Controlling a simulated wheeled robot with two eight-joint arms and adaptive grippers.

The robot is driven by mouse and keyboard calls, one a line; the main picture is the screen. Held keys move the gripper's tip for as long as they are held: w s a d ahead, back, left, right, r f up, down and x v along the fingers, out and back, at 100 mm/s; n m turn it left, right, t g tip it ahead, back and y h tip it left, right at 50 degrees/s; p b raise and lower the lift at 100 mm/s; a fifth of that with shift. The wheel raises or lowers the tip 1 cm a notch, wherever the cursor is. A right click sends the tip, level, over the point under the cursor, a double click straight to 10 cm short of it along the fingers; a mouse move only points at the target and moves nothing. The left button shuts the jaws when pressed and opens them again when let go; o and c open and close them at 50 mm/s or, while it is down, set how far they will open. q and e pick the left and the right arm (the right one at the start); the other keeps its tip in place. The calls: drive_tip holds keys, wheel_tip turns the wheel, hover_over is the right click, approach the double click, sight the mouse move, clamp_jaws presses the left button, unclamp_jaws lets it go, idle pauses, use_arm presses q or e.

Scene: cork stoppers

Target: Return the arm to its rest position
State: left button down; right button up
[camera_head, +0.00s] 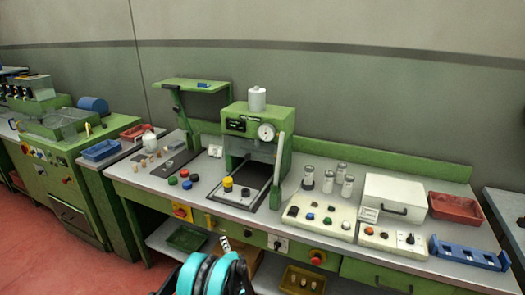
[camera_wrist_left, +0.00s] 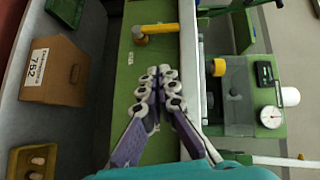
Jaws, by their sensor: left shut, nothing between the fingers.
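My left gripper (camera_head: 224,243) shows at the bottom centre of the head view, in front of the bench's front edge. In the left wrist view the purple-and-white fingers (camera_wrist_left: 160,76) are together and hold nothing. They are in front of the green bench front. My right gripper is in neither view.
The bench (camera_head: 125,172) carries a green press (camera_head: 238,122), a control panel (camera_head: 318,218), a white case (camera_head: 392,199) and a red tray (camera_head: 455,208). A cardboard box (camera_wrist_left: 55,72) and a yellow tray (camera_wrist_left: 14,165) lie below. Red floor is clear at left.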

use_arm(q)
drive_tip(key=s+a+r+n+g+h, duration=0.1)
drive_tip(key=s+a+r+n+g, duration=0.15)
drive_tip(key=s+r, duration=0.5)
drive_tip(key=s+a+r+n+g+h, duration=0.1)
drive_tip(key=s+a+r+n+g, duration=0.1)
drive_tip(key=s+r+n, duration=0.5)
drive_tip(key=s+d+r+n+g+h, duration=0.1)
drive_tip(key=s+d+h, duration=0.1)
drive_tip(key=s, duration=1)
drive_tip(key=s+d+r+n+g+h, duration=0.1)
drive_tip(key=s+d+g+h, duration=0.1)
drive_tip(key=s, duration=1)
drive_tip(key=shift+s+d+h, duration=0.3)
drive_tip(key=shift+d+h, duration=0.2)
drive_tip(key=shift+d, duration=0.7)
